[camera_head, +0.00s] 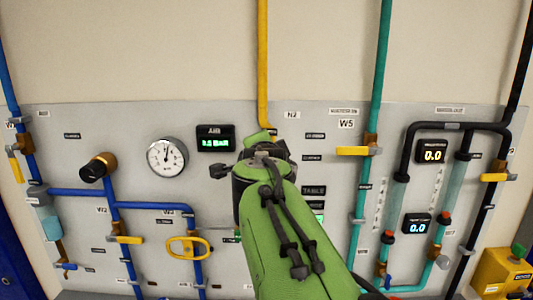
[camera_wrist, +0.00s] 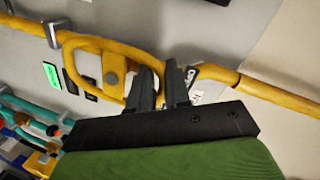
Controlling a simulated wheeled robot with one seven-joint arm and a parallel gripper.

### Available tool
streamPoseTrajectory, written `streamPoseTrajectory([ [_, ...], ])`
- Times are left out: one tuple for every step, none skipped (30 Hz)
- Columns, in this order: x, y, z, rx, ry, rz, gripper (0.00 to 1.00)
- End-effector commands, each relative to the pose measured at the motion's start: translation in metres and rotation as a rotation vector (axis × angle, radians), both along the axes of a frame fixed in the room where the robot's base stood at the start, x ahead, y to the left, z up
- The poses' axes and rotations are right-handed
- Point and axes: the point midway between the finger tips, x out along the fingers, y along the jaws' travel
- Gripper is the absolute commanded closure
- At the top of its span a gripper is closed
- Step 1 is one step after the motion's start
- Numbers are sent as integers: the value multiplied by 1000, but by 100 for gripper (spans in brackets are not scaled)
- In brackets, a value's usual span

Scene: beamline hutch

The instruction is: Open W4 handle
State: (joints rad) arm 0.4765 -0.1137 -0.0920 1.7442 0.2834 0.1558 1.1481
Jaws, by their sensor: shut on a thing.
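In the head view my green arm and wrist hide the handle and the fingertips. The yellow pipe (camera_head: 263,60) comes down from above and passes behind my wrist. The W4 label cannot be read in either view.
The grey panel carries a yellow W3 loop handle (camera_head: 188,247) on blue pipe at lower left and a yellow W5 lever (camera_head: 353,150) on teal pipe at right. A round gauge (camera_head: 167,156) and a green display (camera_head: 215,138) are left of my wrist. Dark pipes (camera_head: 450,126) stand farther right.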

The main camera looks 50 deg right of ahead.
Motion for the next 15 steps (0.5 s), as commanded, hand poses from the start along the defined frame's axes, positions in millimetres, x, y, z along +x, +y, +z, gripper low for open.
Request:
streamPoseTrajectory([
  [-1,-2,1,-5,1,-4,100],
  [-1,-2,1,-6,1,-5,100],
  [-1,-2,1,-6,1,-5,100],
  [-1,-2,1,-6,1,-5,100],
  [-1,-2,1,-6,1,-5,100],
  [-1,-2,2,-6,1,-5,100],
  [-1,-2,2,-6,1,-5,100],
  [-1,-2,2,-6,1,-5,100],
  [-1,-2,2,-6,0,-5,100],
  [-1,-2,2,-7,0,-6,100],
  [-1,-2,2,-6,-1,-6,81],
  [-1,-2,2,-6,-1,-6,75],
  [-1,-2,2,-6,-1,-6,70],
  [-1,-2,2,-6,-1,-5,66],
  [-1,-1,2,-5,-1,-4,66],
])
